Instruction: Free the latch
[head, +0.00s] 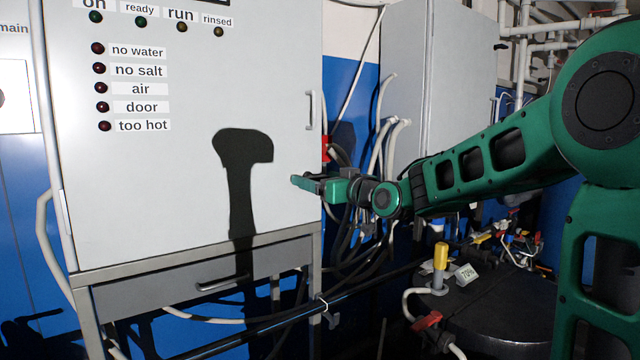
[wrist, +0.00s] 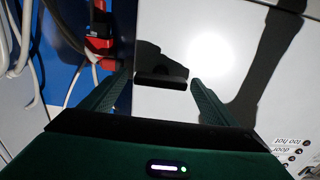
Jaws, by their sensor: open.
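A grey-white cabinet door (head: 190,190) fills the left of the head view, with a pale vertical handle (head: 310,110) near its right edge. I cannot make out a clear latch in the head view. My gripper (head: 297,180) is in front of the door's right side, below the handle. In the wrist view, my gripper (wrist: 162,77) is open, its two green fingers spread towards the door face (wrist: 215,55). A short dark bar (wrist: 162,83) shows between the fingertips with shadow beside it. I cannot tell whether it is the latch or whether the fingers touch it.
A red fitting (wrist: 100,45) and hoses lie beside the cabinet's right edge. A drawer handle (head: 222,284) is under the cabinet. A dark drum (head: 490,310) with a yellow-capped fitting (head: 440,256) and a red-handled valve (head: 427,320) stands at lower right.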

